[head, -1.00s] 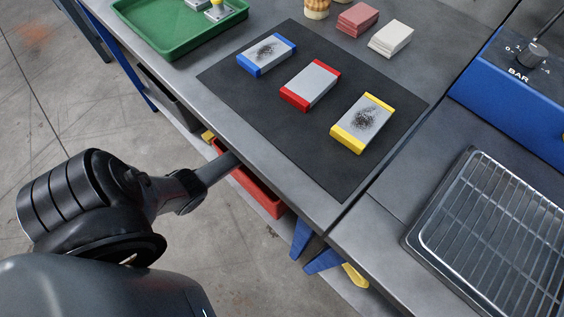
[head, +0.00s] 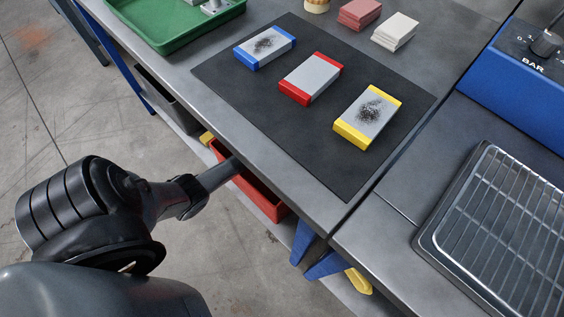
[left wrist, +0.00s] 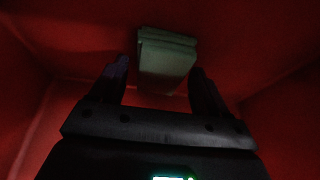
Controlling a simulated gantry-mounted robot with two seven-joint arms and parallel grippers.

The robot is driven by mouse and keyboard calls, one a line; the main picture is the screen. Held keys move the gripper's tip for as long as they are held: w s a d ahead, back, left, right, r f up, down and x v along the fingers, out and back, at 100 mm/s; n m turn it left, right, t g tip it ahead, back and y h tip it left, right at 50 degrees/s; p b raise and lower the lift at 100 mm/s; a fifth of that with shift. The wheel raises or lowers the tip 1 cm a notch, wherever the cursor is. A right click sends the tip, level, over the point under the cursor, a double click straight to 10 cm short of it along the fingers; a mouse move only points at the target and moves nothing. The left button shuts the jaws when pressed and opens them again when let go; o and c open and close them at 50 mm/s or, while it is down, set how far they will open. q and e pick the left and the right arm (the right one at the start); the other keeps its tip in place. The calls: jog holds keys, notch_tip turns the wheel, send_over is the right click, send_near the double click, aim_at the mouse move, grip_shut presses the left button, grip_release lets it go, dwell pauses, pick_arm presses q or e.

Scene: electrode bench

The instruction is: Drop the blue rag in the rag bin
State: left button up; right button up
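In the left wrist view, my left gripper (left wrist: 160,78) is inside a red-walled bin (left wrist: 60,115), fingers spread apart. A folded cloth (left wrist: 167,62) shows between and beyond the fingertips. It looks greyish green in the dim red light, so I cannot confirm that it is the blue rag. A gap shows between it and the left finger. In the head view, my left arm reaches under the bench edge to a red bin (head: 262,196); the gripper is hidden there. My right gripper is not in view.
The bench edge (head: 285,185) overhangs the red bin. A dark grey bin (head: 172,100) is beside it on the lower shelf. On top are a black mat (head: 310,128) with three coloured-end blocks, a green tray (head: 165,45) and a wire rack (head: 510,230).

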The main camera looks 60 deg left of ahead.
pick_arm(q)
jog(key=shift+o, duration=0.3)
jog(key=shift+r, duration=0.1)
jog(key=shift+s+r+p, duration=0.2)
jog(key=shift+r+p, duration=0.35)
jog(key=shift+p, duration=0.05)
jog(key=p+v, duration=0.8)
jog(key=v, duration=0.3)
jog(key=shift+d, duration=0.1)
